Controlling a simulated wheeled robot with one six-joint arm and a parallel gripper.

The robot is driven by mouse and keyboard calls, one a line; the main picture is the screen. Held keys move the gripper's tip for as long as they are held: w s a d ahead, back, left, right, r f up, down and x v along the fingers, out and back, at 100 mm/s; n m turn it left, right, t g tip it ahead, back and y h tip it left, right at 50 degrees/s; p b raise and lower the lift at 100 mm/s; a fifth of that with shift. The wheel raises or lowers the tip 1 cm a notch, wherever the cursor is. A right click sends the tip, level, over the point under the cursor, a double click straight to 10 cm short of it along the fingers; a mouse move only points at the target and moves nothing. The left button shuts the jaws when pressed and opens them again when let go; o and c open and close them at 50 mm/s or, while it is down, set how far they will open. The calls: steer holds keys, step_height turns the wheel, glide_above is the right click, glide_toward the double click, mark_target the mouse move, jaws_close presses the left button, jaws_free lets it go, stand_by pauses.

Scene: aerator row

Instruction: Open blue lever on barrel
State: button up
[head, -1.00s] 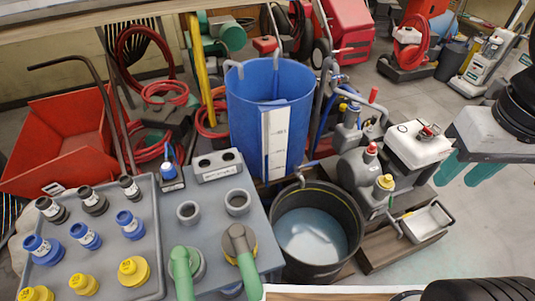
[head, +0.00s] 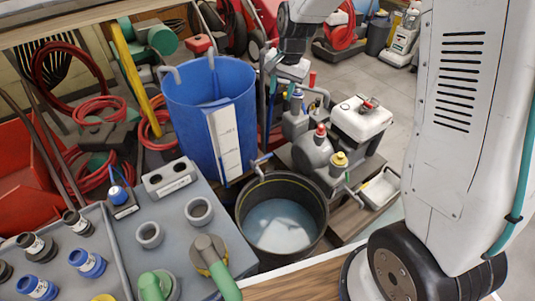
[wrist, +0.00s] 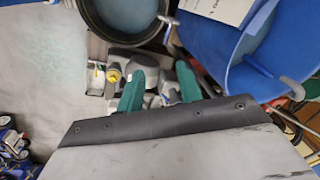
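The blue barrel (head: 188,118) stands open-topped behind a grey bench, with a white scale strip down its side. A small tap with a bluish-grey handle (head: 262,160) sticks out low on its right, over a black bucket (head: 246,222). In the wrist view the barrel (wrist: 215,58) fills the upper right, and the tap (wrist: 166,25) shows between it and the bucket. My gripper (wrist: 160,70) is open and empty, its green fingers apart above grey containers. In the head view my gripper (head: 287,75) is right of the barrel, apart from the tap; its fingertips are hard to make out.
Grey containers (head: 313,152) with red and yellow caps and a white box (head: 360,118) stand right of the bucket. The grey bench (head: 190,235) holds pipe fittings and green-handled valves. Red hoses (head: 100,110) lie at left.

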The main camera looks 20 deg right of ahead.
steer(key=w+f+m, duration=0.2)
steer(key=w+f, duration=0.4)
steer(key=f, duration=0.4)
steer(key=m, duration=0.2)
glide_above(268, 156)
steer(key=s, duration=0.3)
step_height(268, 156, down, 10)
steer(key=w+f, duration=0.1)
steer(key=f, duration=0.6)
steer(key=w+f+m, duration=0.1)
steer(key=f, duration=0.6)
steer(key=w+f+m, duration=0.1)
steer(key=f, duration=0.6)
steer(key=shift+a+f, duration=0.1)
steer(key=shift+a, duration=0.05)
steer(key=shift+c, duration=0.4)
jaws_close()
